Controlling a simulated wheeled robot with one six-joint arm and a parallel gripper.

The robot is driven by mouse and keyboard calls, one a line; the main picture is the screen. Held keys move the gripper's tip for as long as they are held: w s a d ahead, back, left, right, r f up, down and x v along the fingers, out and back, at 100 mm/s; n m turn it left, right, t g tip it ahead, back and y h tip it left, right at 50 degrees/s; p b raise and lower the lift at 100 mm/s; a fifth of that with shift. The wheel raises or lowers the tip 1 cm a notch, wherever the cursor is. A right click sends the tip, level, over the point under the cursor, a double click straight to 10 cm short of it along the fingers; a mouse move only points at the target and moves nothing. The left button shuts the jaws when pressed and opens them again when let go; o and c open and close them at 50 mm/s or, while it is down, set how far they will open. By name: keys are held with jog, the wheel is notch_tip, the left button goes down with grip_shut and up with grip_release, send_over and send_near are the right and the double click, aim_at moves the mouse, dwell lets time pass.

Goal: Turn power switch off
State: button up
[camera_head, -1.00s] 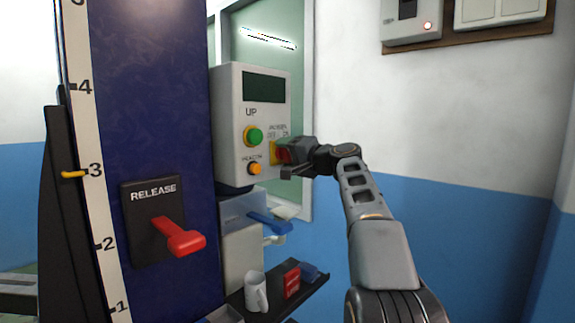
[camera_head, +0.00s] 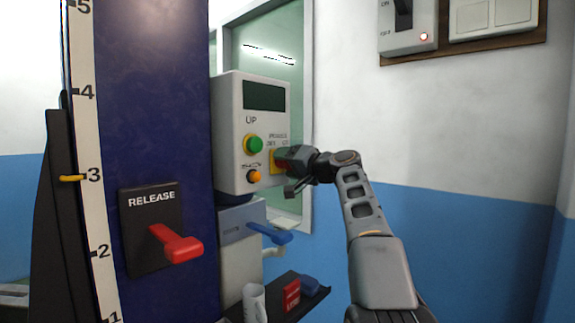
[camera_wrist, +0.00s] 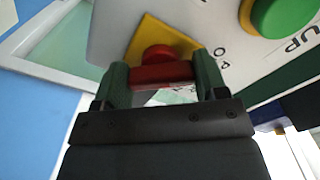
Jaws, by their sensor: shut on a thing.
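A white control box (camera_head: 225,125) hangs beside the blue column. On its face are a dark screen, a green UP button (camera_head: 253,145), an orange button and, at the right, a yellow plate (camera_head: 273,157) with a red knob. My gripper (camera_wrist: 160,82) is shut on the red knob (camera_wrist: 152,73), one finger on each side of its bar. The wrist view shows the knob against the yellow plate (camera_wrist: 177,38). Small lettering beside the plate is hard to read. A wall box (camera_head: 403,38) at the upper right has a black lever and a lit red lamp.
A red RELEASE lever (camera_head: 180,246) sticks out of the blue column at the left. Below the control box are a blue lever (camera_head: 270,234) and a dark shelf (camera_head: 313,301) with a white mug (camera_head: 254,302) and a red box (camera_head: 291,295).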

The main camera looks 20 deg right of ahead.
jog(key=o, duration=0.9)
jog(key=shift+o, duration=0.2)
jog(key=b+v, duration=0.2)
jog(key=v, duration=1.1)
jog(key=shift+s+d+b, duration=0.25)
jog(key=shift+s+b, duration=0.05)
jog(key=shift+s, duration=0.05)
